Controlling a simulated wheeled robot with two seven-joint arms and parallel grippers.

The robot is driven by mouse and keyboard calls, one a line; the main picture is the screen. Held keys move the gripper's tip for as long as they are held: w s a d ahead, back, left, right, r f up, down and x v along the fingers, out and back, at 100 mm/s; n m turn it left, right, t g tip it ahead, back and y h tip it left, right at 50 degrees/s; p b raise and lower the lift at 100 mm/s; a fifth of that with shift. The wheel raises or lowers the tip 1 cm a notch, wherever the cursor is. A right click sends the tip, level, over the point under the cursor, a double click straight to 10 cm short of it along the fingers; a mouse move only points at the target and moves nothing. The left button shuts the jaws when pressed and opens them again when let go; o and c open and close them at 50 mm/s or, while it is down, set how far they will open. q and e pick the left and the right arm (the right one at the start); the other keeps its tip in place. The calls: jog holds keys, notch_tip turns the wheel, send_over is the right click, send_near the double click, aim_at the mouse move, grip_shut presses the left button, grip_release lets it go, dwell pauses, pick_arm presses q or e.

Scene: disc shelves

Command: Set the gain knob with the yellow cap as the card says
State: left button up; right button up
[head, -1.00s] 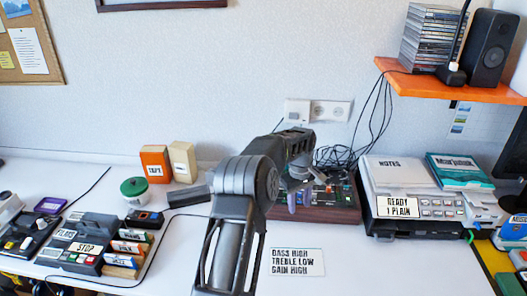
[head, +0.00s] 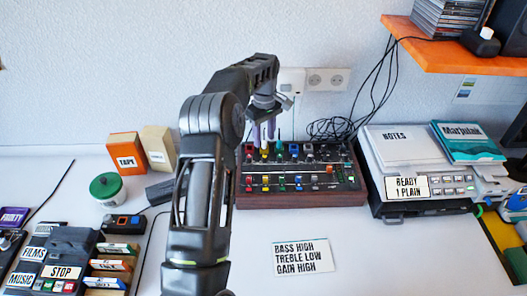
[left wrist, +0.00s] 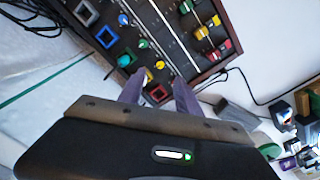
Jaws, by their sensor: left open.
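The mixer (head: 305,203) is a dark panel in a reddish-brown case with rows of coloured knobs. The yellow-capped knob (head: 264,152) is in its back row near the left end. My left gripper (head: 263,134) is open, its purple fingers pointing down just above that knob. In the left wrist view, the yellow-capped knob (left wrist: 148,76) shows between the two fingers (left wrist: 159,93), partly hidden; I cannot tell whether they touch it. The white card (head: 302,256) on the table reads BASS HIGH, TREBLE LOW, GAIN HIGH. My right gripper is not in view.
Other knobs stand close on both sides, including a red one (head: 249,152) and a green one (head: 280,152). Black cables (head: 335,128) lie behind the mixer. A grey device (head: 415,165) stands to the right. The table around the card is clear.

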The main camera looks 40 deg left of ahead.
aim_at(264, 156)
pick_arm(q)
notch_tip(264, 156, down, 8)
jog(key=shift+r+p, duration=0.15)
jog(key=shift+p, duration=0.6)
grip_shut()
